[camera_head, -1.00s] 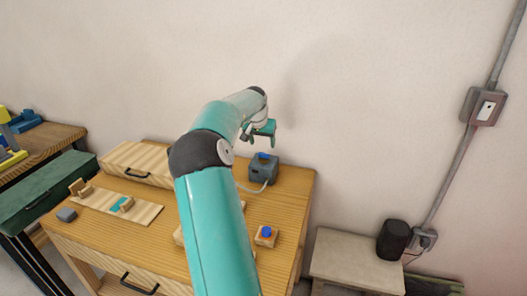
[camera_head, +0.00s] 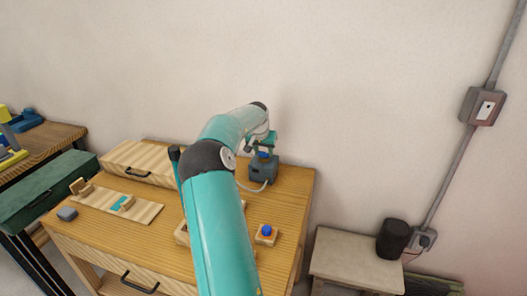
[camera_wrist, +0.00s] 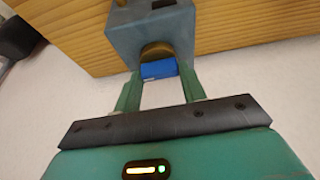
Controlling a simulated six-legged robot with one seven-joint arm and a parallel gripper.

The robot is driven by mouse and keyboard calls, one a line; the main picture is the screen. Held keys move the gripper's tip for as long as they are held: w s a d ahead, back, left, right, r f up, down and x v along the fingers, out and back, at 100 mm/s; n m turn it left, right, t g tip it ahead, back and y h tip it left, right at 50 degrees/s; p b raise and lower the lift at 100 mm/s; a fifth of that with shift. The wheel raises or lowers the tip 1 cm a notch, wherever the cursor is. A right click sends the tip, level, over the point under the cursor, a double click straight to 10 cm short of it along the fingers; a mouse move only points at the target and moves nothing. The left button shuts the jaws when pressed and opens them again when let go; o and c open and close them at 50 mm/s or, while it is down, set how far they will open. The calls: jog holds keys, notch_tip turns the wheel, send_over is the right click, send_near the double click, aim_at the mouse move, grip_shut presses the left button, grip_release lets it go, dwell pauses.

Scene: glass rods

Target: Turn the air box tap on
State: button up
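The air box (camera_head: 262,173) is a small blue-grey box at the back right of the wooden table. It also fills the top middle of the wrist view (camera_wrist: 137,36). Its blue tap (camera_wrist: 158,70) sits on a brass-coloured stem. In the head view the tap (camera_head: 263,155) shows just under my gripper (camera_head: 262,147). In the wrist view my gripper (camera_wrist: 158,79) has its two green fingers apart, one on each side of the tap. I cannot tell whether either finger touches it.
A pale cable (camera_head: 252,189) runs from the box. A wooden block with a blue knob (camera_head: 266,233) stands nearer the table's front right. A wooden case (camera_head: 138,162) lies at the back left. A wall (camera_head: 350,130) rises behind the table (camera_head: 291,186).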

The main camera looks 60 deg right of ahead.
jog(key=shift+n, duration=0.4)
jog(key=n, duration=0.1)
jog(key=n+t, duration=0.1)
jog(key=n, duration=0.1)
jog(key=shift+s+d+y, duration=0.15)
jog(key=shift+s+y, duration=0.05)
jog(key=shift+y, duration=0.1)
jog(key=n+t, duration=0.1)
jog(key=n, duration=0.1)
jog(key=n+t+y, duration=0.1)
jog(key=n, duration=0.2)
jog(key=shift+s+d, duration=0.1)
jog(key=n+y, duration=0.1)
jog(key=n, duration=0.1)
jog(key=n+y, duration=0.1)
jog(key=n, duration=0.2)
jog(key=shift+d+t, duration=0.1)
jog(key=shift+t, duration=0.2)
jog(key=n+y, duration=0.1)
jog(key=n, duration=0.3)
jog(key=shift+y, duration=0.3)
jog(key=o, duration=1)
jog(key=shift+r, duration=0.1)
